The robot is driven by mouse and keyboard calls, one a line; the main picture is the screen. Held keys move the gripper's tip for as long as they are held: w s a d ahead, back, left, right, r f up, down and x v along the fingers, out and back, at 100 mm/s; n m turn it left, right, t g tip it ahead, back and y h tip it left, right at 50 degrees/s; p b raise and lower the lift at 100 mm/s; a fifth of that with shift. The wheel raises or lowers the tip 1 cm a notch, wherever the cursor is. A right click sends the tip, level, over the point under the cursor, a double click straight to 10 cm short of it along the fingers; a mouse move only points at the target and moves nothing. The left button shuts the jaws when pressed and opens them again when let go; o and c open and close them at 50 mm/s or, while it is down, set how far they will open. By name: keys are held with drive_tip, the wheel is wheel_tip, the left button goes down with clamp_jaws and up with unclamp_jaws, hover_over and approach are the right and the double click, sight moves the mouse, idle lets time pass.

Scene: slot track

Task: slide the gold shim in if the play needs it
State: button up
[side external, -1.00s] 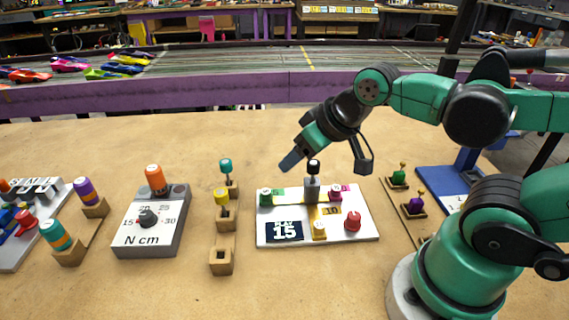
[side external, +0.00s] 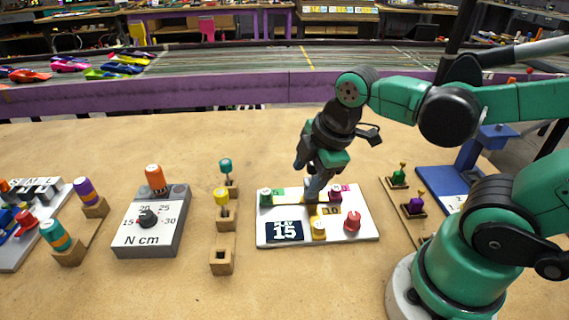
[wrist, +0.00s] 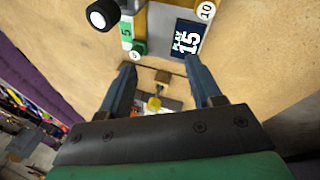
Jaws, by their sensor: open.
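The white slot board (side external: 262,235) lies on the table, its dark display (side external: 284,231) reading "PLAY 15". The gold shim's yellow knob (side external: 319,229) stands at the board's front middle, below a gold "10" label (side external: 331,211). A green knob (side external: 265,197) is at the left, a pink knob (side external: 335,191) at the back right and a red knob (side external: 352,221) at the right. My gripper (side external: 313,192) is low over the board's back middle, hiding the grey post there. In the wrist view its fingers (wrist: 160,72) are apart and empty; a black knob with a white top (wrist: 102,14) is beyond the left finger.
A wooden rack with a yellow-topped tool (side external: 222,196) and a teal-topped tool (side external: 226,167) stands left of the board. A grey "N cm" dial box (side external: 178,230) is further left. Green (side external: 398,177) and purple (side external: 416,203) pieces stand at right. Table in front is clear.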

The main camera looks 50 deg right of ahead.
sight(320, 224)
drive_tip(key=n+g, duration=0.1)
drive_tip(key=n, duration=0.2)
drive_tip(key=s+f+n, duration=0.1)
drive_tip(key=n, duration=0.3)
drive_tip(key=f+n+g, duration=0.1)
drive_tip(key=n, duration=0.2)
drive_tip(key=shift+s+g, duration=0.3)
drive_tip(key=shift+s, duration=0.05)
drive_tip(key=n, duration=0.3)
drive_tip(key=s+n+g, duration=0.1)
drive_tip(key=n, duration=0.1)
drive_tip(key=shift+a+f, duration=0.1)
drive_tip(key=shift+f, duration=0.25)
drive_tip(key=n, duration=0.2)
drive_tip(key=shift+s+f+n+g, duration=0.2)
drive_tip(key=shift+f+n+g, duration=0.05)
drive_tip(key=shift+n+g, duration=0.05)
drive_tip(key=shift+f, duration=2.65)
clamp_jaws()
